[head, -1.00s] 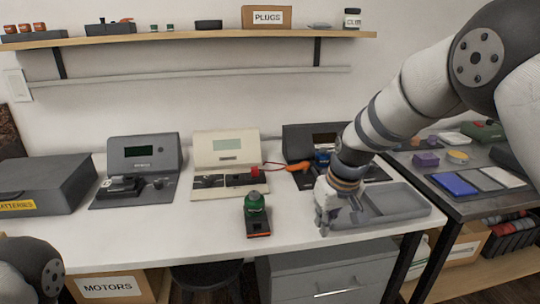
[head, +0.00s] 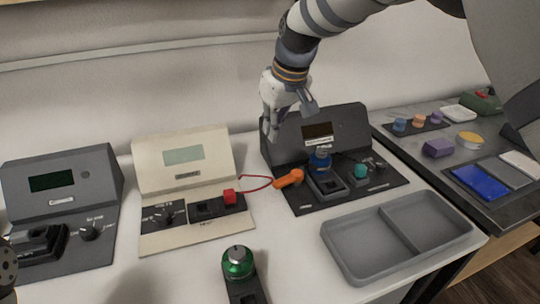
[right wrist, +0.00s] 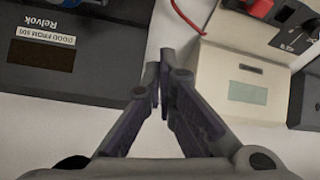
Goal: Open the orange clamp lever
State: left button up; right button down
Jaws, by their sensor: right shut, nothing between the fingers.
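The orange clamp lever (head: 289,179) is a short orange handle shape at the left edge of the dark station (head: 345,191) in the head view. A thin red cable runs to it from the cream station (head: 185,180). A blue knob-like part (head: 320,162) stands on the dark station to its right. My right gripper (head: 273,129) is shut and empty, above and behind the lever near the dark station's left top corner. Its closed fingers show in the right wrist view (right wrist: 161,88), between the dark and cream stations. The lever is not visible there. My left gripper is out of view.
A grey two-part tray (head: 398,236) lies at the front right. A green-topped part in a dark holder (head: 238,263) stands at the front middle. A grey station (head: 62,205) is at the left. A side table (head: 441,187) with small parts stands at the right.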

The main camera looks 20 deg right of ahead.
aim_at(288, 179)
jog(key=x, duration=0.6)
jog(key=b+x, duration=0.1)
jog(key=x, duration=0.3)
jog(key=shift+s+d+f, duration=0.1)
jog(key=shift+s, duration=0.2)
jog(key=s, duration=0.1)
jog(key=s+p, duration=0.1)
jog(key=s+d+r, duration=0.1)
jog(key=shift+p, duration=0.4)
jog(key=shift+s+f, duration=0.25)
jog(key=shift+f, duration=0.1)
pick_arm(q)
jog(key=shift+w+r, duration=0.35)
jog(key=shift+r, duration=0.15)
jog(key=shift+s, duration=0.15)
